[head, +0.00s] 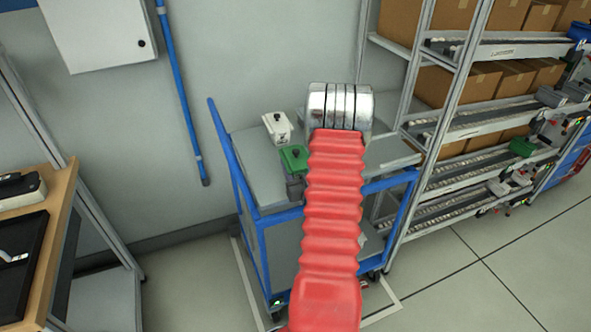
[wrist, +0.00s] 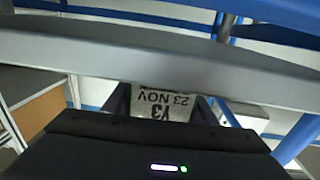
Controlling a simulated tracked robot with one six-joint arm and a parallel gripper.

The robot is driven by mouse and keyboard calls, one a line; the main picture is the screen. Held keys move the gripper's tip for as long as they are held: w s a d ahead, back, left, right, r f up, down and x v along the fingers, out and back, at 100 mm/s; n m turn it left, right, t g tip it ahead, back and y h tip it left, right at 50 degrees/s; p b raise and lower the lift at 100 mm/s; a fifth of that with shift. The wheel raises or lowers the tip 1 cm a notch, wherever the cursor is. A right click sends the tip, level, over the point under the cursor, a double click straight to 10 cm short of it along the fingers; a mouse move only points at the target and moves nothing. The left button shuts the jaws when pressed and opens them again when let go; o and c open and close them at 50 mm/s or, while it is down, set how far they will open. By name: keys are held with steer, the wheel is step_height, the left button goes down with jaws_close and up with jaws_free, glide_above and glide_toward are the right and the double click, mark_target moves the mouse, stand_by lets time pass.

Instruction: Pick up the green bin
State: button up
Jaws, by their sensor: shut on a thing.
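The green bin (head: 293,158) sits on the grey top of the blue cart in the head view, with a dark knob-like thing on it. It stands just left of my red arm. My arm's end covers part of the cart top, and my gripper is hidden there. In the wrist view my gripper (wrist: 162,102) is shut on a pale thing (wrist: 160,104) bearing the upside-down print "Y3 23 NOV". Most of that thing is hidden behind my dark gripper housing and a grey bar.
A white bin (head: 277,126) stands behind the green bin, and a small grey thing (head: 295,188) in front. The blue cart (head: 262,222) has a raised handle at left. Racks with cardboard boxes (head: 497,82) stand at right. A grey bar (wrist: 160,57) crosses the wrist view close up.

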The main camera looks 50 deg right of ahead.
steer(key=shift+r, duration=0.1)
steer(key=c, duration=0.7)
steer(key=shift+r, duration=5)
